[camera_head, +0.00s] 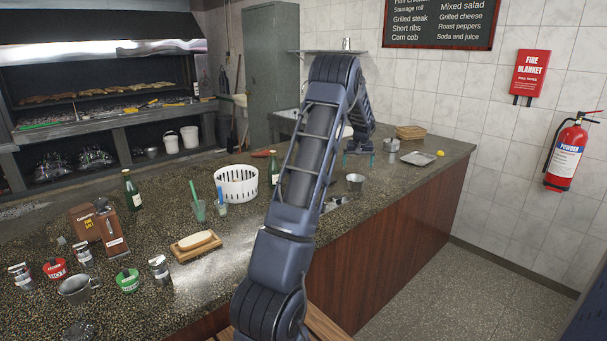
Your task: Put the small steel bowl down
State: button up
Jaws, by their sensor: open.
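My gripper (359,160) is at the far right part of the counter, pointing down, with its two teal fingers apart. Nothing shows between the fingers. A small steel bowl (355,182) stands upright on the counter, just below the fingers in the picture and apart from them. It looks a little nearer to me than the gripper. My arm crosses the middle of the view and hides part of the counter to the left of the bowl.
A steel tray (418,158), a lemon (440,153) and a steel pot (391,144) are to the gripper's right. A white basket (237,184), bottles, a bread board (197,252) and tins stand left of my arm. The counter (400,190) is clear right of the bowl.

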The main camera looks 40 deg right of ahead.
jog(key=shift+w, duration=0.1)
jog(key=w+a+r+n, duration=0.1)
jog(key=w+a+r, duration=0.4)
jog(key=a, duration=0.9)
jog(key=w+a+r+n, duration=0.25)
jog(key=a+r, duration=0.45)
jog(key=a, duration=0.6)
jog(key=w+a+r+n, duration=0.1)
jog(key=w+a+r, duration=0.35)
jog(key=a, duration=0.95)
jog(key=s+a+r+n+t+y, duration=0.1)
jog(key=s+a, duration=0.4)
jog(key=a, duration=0.5)
jog(key=s+a+n, duration=0.1)
jog(key=s+a, duration=0.4)
jog(key=a, duration=0.4)
jog(key=s+a+r+n+t+y, duration=0.1)
jog(key=s+a, duration=0.5)
jog(key=a, duration=0.4)
jog(key=s+a+f+n, duration=0.1)
jog(key=s+a+f, duration=0.2)
jog(key=s+a, duration=0.2)
jog(key=s, duration=0.3)
jog(key=shift+s+a+f, duration=0.25)
jog(key=shift+s+f, duration=0.05)
jog(key=shift+f, duration=0.05)
